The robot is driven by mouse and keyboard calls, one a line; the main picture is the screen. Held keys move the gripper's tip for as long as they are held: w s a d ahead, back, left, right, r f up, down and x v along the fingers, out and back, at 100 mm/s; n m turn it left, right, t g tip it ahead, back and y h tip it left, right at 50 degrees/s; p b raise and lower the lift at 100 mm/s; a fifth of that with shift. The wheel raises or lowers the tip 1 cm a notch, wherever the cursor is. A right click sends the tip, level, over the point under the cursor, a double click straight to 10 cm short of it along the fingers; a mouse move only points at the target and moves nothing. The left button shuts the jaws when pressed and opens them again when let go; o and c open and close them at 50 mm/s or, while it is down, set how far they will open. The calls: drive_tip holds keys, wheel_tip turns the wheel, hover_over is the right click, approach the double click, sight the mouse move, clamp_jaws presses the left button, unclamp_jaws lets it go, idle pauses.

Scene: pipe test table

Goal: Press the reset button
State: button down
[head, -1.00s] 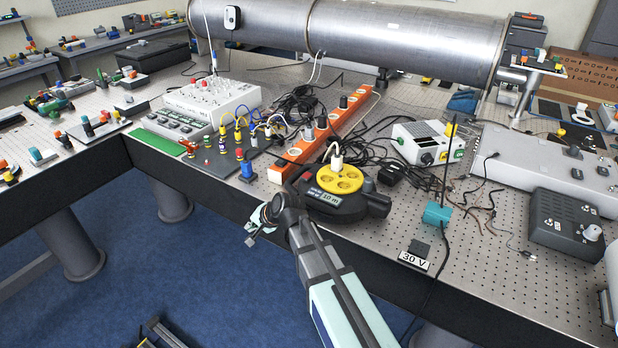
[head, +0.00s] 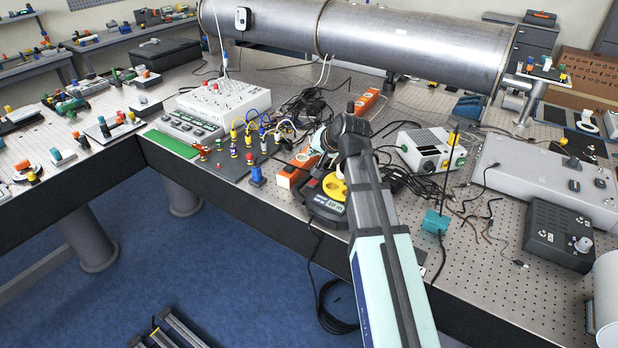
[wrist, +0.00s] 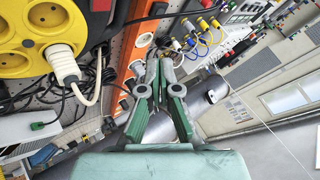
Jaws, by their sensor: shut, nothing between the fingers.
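The cable reel, with a yellow socket face (head: 335,187) and a black body, stands near the table's front edge, partly hidden by my arm in the head view. A small red part (head: 311,183) shows on its left side; I cannot tell whether it is the reset button. In the wrist view, the yellow face (wrist: 27,42) is at the upper left with a white plug (wrist: 63,66) in it. My gripper (wrist: 160,65) is shut and empty, its tips over the orange power strip (wrist: 133,42), beside the reel. Contact is unclear. My arm hides most of the gripper in the head view.
Colored plugs and cables (head: 262,130) and a white instrument box (head: 225,100) stand left of the reel. A white box with green knobs (head: 430,150) and a teal block (head: 435,222) stand right of it. A large metal pipe (head: 400,40) runs behind. Loose black cables lie between them.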

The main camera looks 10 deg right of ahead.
sight(315, 183)
drive_tip(key=shift+d+r, duration=0.1)
drive_tip(key=shift+d, duration=0.2)
drive_tip(key=shift+f+b, duration=2.65)
drive_tip(key=shift+f, duration=1.75)
drive_tip(key=shift+f, duration=0.15)
drive_tip(key=shift+f, duration=0.3)
drive_tip(key=shift+f+b, duration=0.4)
drive_tip(key=shift+b, duration=0.05)
drive_tip(key=shift+r, duration=0.15)
drive_tip(key=shift+r+p, duration=0.6)
drive_tip(key=shift+r, duration=0.1)
